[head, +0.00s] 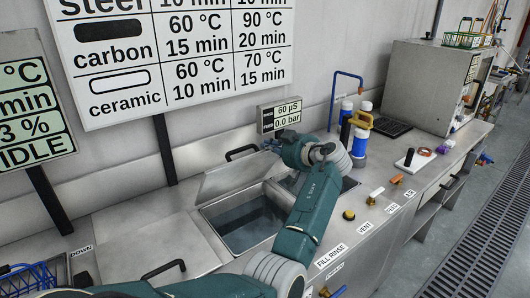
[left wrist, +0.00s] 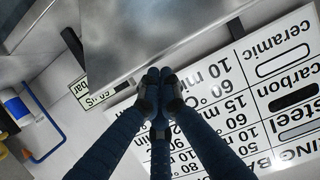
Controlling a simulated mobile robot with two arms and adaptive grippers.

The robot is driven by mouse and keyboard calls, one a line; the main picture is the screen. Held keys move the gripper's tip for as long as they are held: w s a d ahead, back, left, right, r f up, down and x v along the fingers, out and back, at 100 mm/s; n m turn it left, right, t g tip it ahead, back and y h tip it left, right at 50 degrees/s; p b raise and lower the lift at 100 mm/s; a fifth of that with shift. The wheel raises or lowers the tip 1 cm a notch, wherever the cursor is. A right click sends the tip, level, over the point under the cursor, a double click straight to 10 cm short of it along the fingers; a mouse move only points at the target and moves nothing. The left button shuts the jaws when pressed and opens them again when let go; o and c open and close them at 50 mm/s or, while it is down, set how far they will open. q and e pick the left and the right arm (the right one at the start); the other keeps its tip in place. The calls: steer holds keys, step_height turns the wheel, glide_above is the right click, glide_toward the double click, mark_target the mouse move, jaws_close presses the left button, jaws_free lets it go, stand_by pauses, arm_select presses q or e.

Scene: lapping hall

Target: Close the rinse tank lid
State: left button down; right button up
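The rinse tank (head: 240,236) is an open rectangular basin in the steel bench, with dark liquid showing inside. Its steel lid (head: 232,176) stands tilted up at the wall side of the opening, with a black handle (head: 242,152) at its upper edge. My left gripper (head: 271,145) is beside the lid's upper right corner; my left arm hides part of the basin. In the left wrist view the dark fingers (left wrist: 157,86) are together with nothing seen between them, close to the edge of the lid (left wrist: 160,32). Contact cannot be told. My right gripper is not in view.
A small readout (head: 279,115) and a large sign (head: 180,50) are on the wall behind. Blue-and-white bottles (head: 359,143) and a blue pipe (head: 347,80) stand right of the tank. A flat neighbouring lid (head: 140,246) with a black handle lies to the left.

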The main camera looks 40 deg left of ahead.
mark_target(266, 153)
arm_select(q)
steer(key=f, duration=0.1)
steer(key=d+b, duration=0.1)
steer(key=d+f+b, duration=0.1)
steer(key=shift+s+f+y, duration=0.3)
steer(key=shift+f+y, duration=0.05)
steer(key=shift+y, duration=0.05)
steer(key=shift+s+d+f+b, duration=0.3)
steer(key=shift+d+f+b, duration=0.45)
steer(key=shift+b, duration=0.2)
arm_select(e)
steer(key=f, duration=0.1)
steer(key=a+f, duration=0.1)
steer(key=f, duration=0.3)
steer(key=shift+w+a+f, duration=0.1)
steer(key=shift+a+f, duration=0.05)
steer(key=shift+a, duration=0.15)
arm_select(q)
steer(key=shift+d+r, duration=0.1)
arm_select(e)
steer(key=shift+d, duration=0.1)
